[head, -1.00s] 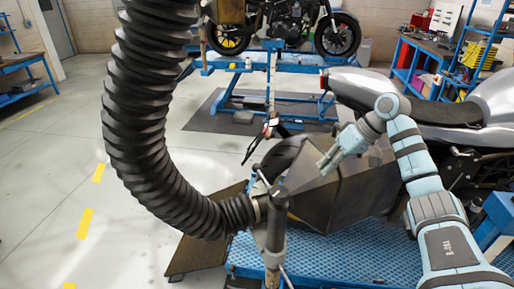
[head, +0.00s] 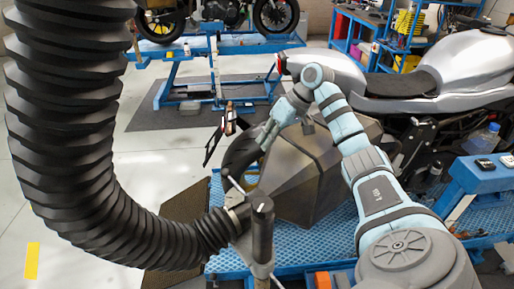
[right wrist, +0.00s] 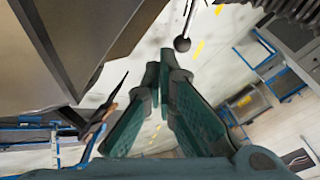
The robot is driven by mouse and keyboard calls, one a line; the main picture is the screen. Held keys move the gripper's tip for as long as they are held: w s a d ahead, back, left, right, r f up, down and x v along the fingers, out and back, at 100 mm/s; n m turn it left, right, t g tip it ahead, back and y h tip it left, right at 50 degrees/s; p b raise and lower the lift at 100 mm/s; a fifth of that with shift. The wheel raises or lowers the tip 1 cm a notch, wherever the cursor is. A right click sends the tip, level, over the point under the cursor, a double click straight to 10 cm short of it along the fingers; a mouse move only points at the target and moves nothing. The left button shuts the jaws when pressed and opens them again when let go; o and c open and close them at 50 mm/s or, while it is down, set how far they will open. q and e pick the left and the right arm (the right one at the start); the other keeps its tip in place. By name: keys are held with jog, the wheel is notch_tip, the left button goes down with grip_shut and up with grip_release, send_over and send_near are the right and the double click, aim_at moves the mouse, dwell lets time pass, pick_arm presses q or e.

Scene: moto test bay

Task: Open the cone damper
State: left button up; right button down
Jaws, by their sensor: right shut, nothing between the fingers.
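The cone (head: 315,180) is a dark faceted hood on the blue lift, joined to a thick black ribbed hose (head: 75,140). A thin lever rod (head: 233,184) shows near the hose joint, beside an upright post with a black top (head: 262,212). In the right wrist view, a rod ending in a dark ball (right wrist: 182,44) hangs just beyond the fingertips, apart from them. My right gripper (head: 266,138) is shut and empty at the cone's upper left edge; its green fingers also show in the right wrist view (right wrist: 164,62). My left gripper is out of view.
A silver motorcycle (head: 430,85) stands behind my right arm on the blue lift platform (head: 320,245). Another lift (head: 215,65) carries a motorcycle at the back. A bottle (head: 482,140) stands at the right. Open floor (head: 150,160) shows beyond the hose.

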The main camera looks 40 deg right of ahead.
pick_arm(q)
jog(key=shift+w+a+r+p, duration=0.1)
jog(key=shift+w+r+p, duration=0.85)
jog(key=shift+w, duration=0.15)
pick_arm(e)
jog(key=a+r+x, duration=0.1)
jog(key=a+x, duration=0.1)
jog(key=x, duration=1)
jog(key=shift+w+a, duration=0.35)
jog(key=shift+w, duration=0.05)
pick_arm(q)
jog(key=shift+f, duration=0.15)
pick_arm(e)
jog(key=shift+w+f, duration=0.1)
